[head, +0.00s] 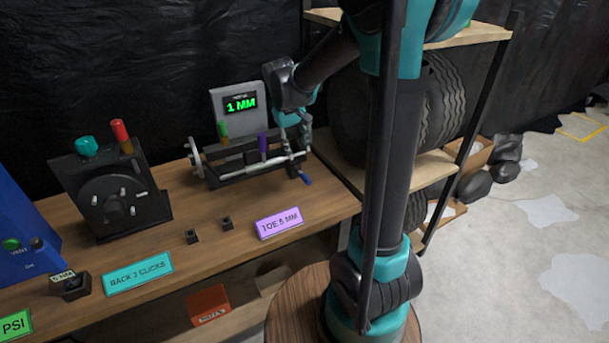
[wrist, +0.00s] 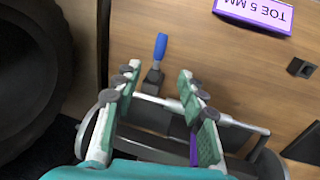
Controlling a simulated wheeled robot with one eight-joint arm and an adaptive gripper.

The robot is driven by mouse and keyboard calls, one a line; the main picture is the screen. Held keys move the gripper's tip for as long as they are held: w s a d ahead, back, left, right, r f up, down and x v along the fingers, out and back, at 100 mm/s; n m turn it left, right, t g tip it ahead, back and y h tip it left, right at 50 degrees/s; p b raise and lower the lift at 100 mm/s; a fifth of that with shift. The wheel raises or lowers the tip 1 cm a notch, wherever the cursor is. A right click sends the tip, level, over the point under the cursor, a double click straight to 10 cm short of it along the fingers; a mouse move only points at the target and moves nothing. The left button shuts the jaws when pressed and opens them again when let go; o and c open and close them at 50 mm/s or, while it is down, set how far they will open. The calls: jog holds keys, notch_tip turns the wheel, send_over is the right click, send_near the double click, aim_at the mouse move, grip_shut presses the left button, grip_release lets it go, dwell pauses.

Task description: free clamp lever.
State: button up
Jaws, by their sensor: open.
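The clamp lever (head: 305,178) has a blue handle and sits at the right end of the toe gauge fixture (head: 250,165). In the wrist view the blue handle (wrist: 160,46) points away from the fixture, with a dark base below it. My gripper (wrist: 159,80) is open, its two green-padded fingers on either side of the lever's line. The blue handle lies just beyond the fingertips; I cannot tell the height gap. In the head view my gripper (head: 297,145) is above the fixture's right end, partly hiding it.
A purple "TOE 5 MM" sign (head: 279,222) and small dark blocks (head: 225,223) lie in front on the wooden bench. A display reading "1 MM" (head: 240,104) stands behind the fixture. A large tire (head: 350,115) is close on the right.

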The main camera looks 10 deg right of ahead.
aim_at(305, 176)
jog(key=f, duration=0.4)
jog(key=d+f, duration=0.1)
jog(key=f, duration=0.3)
jog(key=d+f, duration=0.1)
jog(key=f, duration=0.3)
jog(key=shift+w+d, duration=0.15)
jog(key=shift+w, duration=0.2)
grip_shut()
